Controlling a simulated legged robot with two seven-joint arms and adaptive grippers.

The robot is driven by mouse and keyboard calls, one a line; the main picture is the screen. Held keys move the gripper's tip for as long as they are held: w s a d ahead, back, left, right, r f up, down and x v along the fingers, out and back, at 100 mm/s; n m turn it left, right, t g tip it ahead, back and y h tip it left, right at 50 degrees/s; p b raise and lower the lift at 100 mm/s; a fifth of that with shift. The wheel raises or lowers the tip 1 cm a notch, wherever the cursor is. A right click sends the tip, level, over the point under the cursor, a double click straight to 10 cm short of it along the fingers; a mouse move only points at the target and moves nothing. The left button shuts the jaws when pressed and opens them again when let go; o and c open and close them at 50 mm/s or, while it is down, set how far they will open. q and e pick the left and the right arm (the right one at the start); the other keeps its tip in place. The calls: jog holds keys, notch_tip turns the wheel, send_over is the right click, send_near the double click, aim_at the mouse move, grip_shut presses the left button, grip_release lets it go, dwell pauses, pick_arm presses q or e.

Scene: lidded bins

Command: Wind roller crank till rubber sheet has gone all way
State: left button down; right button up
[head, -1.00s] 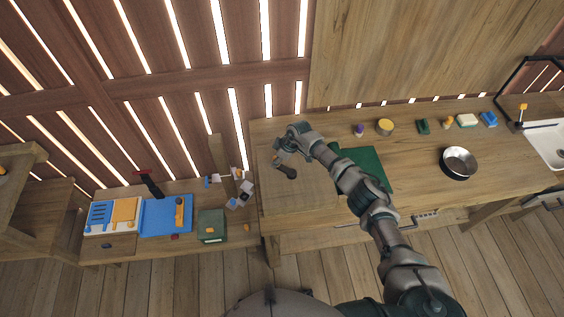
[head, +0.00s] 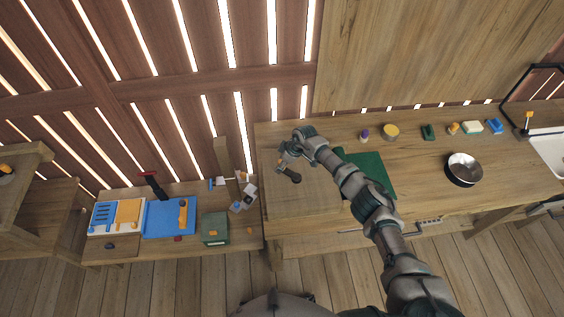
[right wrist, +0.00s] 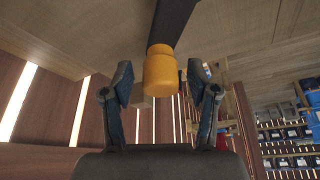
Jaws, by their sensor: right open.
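My right gripper (right wrist: 160,78) is open in the right wrist view. An orange knob (right wrist: 160,72) on a dark bar (right wrist: 172,22) stands between its two fingers, and I see no clear grip on it. The knob and bar look like a crank handle. In the head view my right gripper (head: 289,170) is over the left part of the large wooden table, where the crank is too small to make out. A flat dark green sheet (head: 378,172) lies partly behind my right arm; I cannot tell if it is the rubber sheet. My left gripper is out of view.
A lower table at left holds a blue board (head: 162,222), a green box (head: 215,230) and small blocks. The table's middle right is clear.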

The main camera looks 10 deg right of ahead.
jog(key=v, duration=1.1)
jog(key=shift+r, duration=0.4)
jog(key=shift+d, duration=0.15)
